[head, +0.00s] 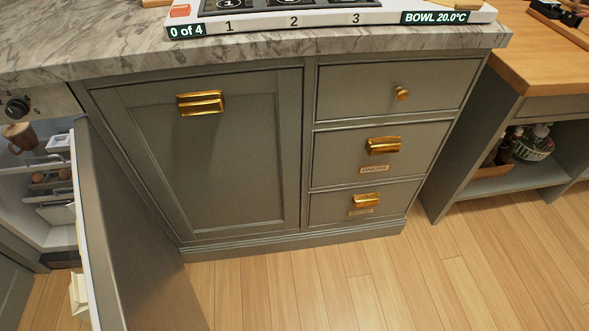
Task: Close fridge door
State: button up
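The fridge door (125,230) stands open at the left, swung out from the cabinet front over the wooden floor. It has a grey-green outer face, a white edge and a cream fitting (79,295) low on its inner side. Behind it, the white fridge interior (60,237) shows at the far left, with a brown jug (19,136), several eggs and other items on its shelves. The lower part of the door runs out of the picture. My gripper is not in view.
A grey-green cabinet panel (215,170) and three drawers (345,93) with brass handles stand to the right of the door, under a marble counter (110,48). An open shelf unit (500,185) stands farther right. The wooden floor (350,285) in front is clear.

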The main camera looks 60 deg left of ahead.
aim_at(137, 279)
jog(key=u, duration=0.1)
jog(key=i, duration=0.2)
jog(key=u, duration=3.7)
jog(key=k, duration=0.6)
